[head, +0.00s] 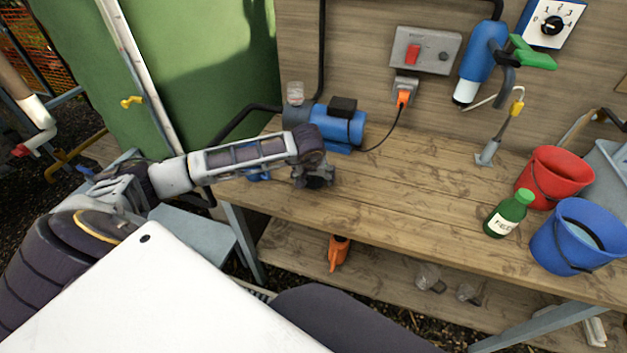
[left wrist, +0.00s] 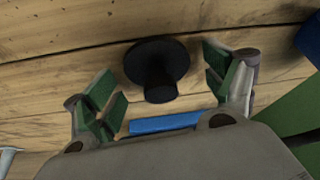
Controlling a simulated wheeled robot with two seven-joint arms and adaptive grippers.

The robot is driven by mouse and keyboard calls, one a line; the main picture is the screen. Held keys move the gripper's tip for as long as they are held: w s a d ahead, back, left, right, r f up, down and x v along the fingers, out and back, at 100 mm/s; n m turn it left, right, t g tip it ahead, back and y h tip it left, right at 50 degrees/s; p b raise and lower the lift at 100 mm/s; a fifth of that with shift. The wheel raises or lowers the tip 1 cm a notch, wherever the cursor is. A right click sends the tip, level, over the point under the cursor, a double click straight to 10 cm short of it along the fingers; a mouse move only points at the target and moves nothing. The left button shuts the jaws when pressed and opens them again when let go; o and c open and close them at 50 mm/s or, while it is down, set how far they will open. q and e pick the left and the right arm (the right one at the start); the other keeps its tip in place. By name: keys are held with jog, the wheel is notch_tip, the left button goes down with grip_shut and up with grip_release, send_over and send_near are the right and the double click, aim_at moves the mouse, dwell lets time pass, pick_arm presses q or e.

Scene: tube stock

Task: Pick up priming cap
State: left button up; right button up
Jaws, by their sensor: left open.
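The priming cap (left wrist: 157,62) shows in the left wrist view as a black round disc with a narrower knob towards me. It is seen against the wooden bench top. My left gripper (left wrist: 163,88) is open, with one green-padded finger on each side of the cap and a gap on both sides. In the head view my left gripper (head: 314,180) is over the bench's left end, in front of the blue pump (head: 345,125). I cannot make out the cap there; the gripper likely hides it. My right gripper is in neither view.
The bench top (head: 420,185) is clear in the middle. A green bottle (head: 509,213), a red bucket (head: 556,178) and a blue bucket (head: 578,238) stand at its right. An orange plug (head: 403,98) with a black cord is on the back wall. A lower shelf (head: 390,290) holds small items.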

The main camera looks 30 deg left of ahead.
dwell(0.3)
pick_arm(q)
jog(key=shift+c, duration=0.4)
jog(key=c, duration=1)
jog(key=shift+r, duration=0.15)
jog(key=shift+r, duration=4.85)
jog(key=shift+r, duration=0.1)
